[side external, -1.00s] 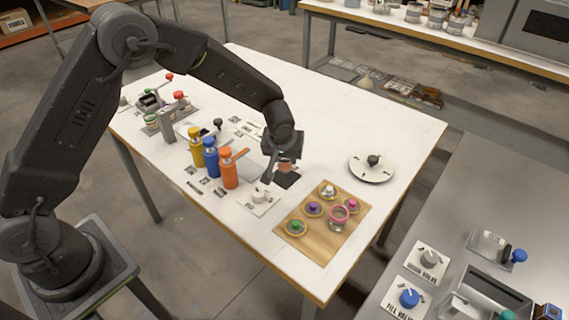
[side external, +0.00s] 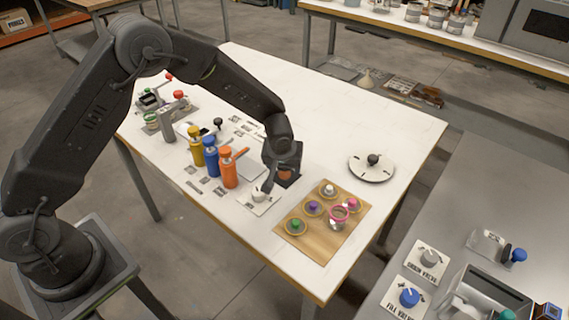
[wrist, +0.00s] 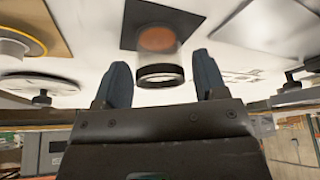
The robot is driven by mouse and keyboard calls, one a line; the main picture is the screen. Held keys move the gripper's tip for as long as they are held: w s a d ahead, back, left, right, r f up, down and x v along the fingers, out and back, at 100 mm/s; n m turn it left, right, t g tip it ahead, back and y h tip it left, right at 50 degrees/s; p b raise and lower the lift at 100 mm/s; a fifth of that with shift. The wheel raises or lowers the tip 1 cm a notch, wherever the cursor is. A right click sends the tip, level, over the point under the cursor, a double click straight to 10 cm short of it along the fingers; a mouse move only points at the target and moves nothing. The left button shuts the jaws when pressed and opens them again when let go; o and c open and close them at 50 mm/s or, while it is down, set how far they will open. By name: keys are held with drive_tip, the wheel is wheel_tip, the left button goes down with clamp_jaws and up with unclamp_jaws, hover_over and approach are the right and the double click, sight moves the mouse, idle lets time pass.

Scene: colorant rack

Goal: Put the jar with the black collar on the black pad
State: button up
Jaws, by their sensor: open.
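The jar with the black collar (wrist: 160,76) is clear-walled with orange contents. In the wrist view it stands on the black pad (wrist: 192,22), with bare pad showing around its base. In the side view the jar (side external: 284,175) is partly hidden by my gripper, and only an edge of the pad (side external: 291,183) shows. My gripper (wrist: 160,62) is open, with one finger on each side of the jar and a gap between each finger and the collar. It also shows in the side view (side external: 277,178), where it comes down over the jar.
Yellow, blue and orange bottles (side external: 229,168) stand left of my gripper. A white knob plate (side external: 259,200) is close in front. A wooden board (side external: 310,240) with several small jars, one pink-collared, is to the right. A round white dial (side external: 371,167) stands farther right.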

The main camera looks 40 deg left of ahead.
drive_tip(key=s+r+m, duration=0.1)
drive_tip(key=s+r, duration=0.4)
drive_tip(key=r, duration=0.5)
drive_tip(key=s+r, duration=0.5)
drive_tip(key=r, duration=0.5)
drive_tip(key=s+a+r+m, duration=0.1)
drive_tip(key=s+r, duration=0.1)
drive_tip(key=s, duration=0.5)
drive_tip(key=s+a+r+m+t+h, duration=0.1)
drive_tip(key=s+r+m, duration=0.1)
drive_tip(key=s, duration=0.5)
drive_tip(key=s+a+r+m+h, duration=0.1)
drive_tip(key=s+r+m, duration=0.1)
drive_tip(key=s, duration=0.5)
drive_tip(key=shift+a+r+t, duration=0.35)
drive_tip(key=shift+r+t, duration=0.05)
drive_tip(key=shift+r, duration=0.15)
